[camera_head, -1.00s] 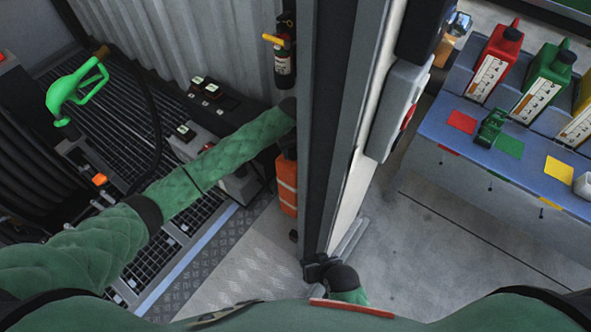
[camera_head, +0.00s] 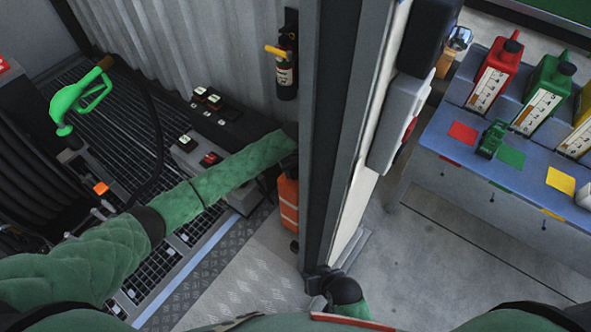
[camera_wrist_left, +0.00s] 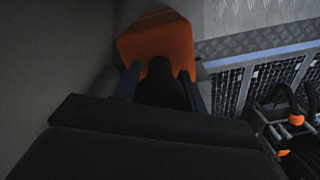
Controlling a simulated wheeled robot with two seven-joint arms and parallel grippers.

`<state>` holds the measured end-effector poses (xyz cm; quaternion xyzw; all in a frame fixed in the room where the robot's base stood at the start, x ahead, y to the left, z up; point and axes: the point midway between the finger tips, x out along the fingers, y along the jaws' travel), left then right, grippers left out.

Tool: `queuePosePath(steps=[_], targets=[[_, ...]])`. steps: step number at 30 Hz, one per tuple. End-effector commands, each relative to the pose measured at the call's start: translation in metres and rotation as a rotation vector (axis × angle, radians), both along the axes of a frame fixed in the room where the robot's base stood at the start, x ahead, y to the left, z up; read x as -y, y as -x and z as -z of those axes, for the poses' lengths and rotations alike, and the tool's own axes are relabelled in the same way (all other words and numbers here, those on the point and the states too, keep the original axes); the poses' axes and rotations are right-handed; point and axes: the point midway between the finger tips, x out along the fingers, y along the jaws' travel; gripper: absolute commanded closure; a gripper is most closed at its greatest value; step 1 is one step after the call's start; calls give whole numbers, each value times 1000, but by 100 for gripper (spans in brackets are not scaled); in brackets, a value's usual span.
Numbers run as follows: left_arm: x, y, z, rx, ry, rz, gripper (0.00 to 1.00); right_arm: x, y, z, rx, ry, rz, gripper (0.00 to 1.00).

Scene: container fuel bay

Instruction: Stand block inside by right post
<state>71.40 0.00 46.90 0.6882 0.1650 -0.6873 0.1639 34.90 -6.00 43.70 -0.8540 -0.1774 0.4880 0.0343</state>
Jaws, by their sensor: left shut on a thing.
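The orange block (camera_head: 288,203) with pale bands is upright on the inside, at the left edge of the grey post (camera_head: 333,120) in the head view. The post hides part of it, and I cannot tell if its base touches the floor. My left gripper (camera_head: 288,164) is shut on the top of the block; the post partly covers the wrist. In the left wrist view the orange block (camera_wrist_left: 150,38) shows between the dark fingers (camera_wrist_left: 158,85). My right gripper (camera_head: 318,276) is low by the foot of the post, its jaws unclear.
Left inside are a green fuel nozzle (camera_head: 79,102), a hose reel (camera_head: 32,155), a floor grating (camera_head: 155,270) and a switch box (camera_head: 190,150). A fire extinguisher (camera_head: 286,65) hangs on the wall. Right outside is a blue bench (camera_head: 460,190) with coloured cans. Tread-plate floor (camera_head: 250,285) is clear.

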Motion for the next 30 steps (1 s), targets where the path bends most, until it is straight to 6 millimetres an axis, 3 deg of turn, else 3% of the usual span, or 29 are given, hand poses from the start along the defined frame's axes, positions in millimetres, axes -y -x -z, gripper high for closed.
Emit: queuePosePath(steps=[5,6,9,22,26,30], targets=[[0,0,1,0,1,0,100,0,0,-5,-6,2,-1,64],[0,0,2,0,0,0,56,1,0,-6,-4,1,-1,64],[0,0,2,0,0,0,36,1,-2,-10,2,-1,-1,64],[0,0,-1,0,1,1,36,1,-2,-3,7,-1,1,64],[1,0,-21,1,3,1,36,0,0,5,1,1,1,64],[1,0,-49,1,3,1,36,1,-1,-1,0,1,1,64]])
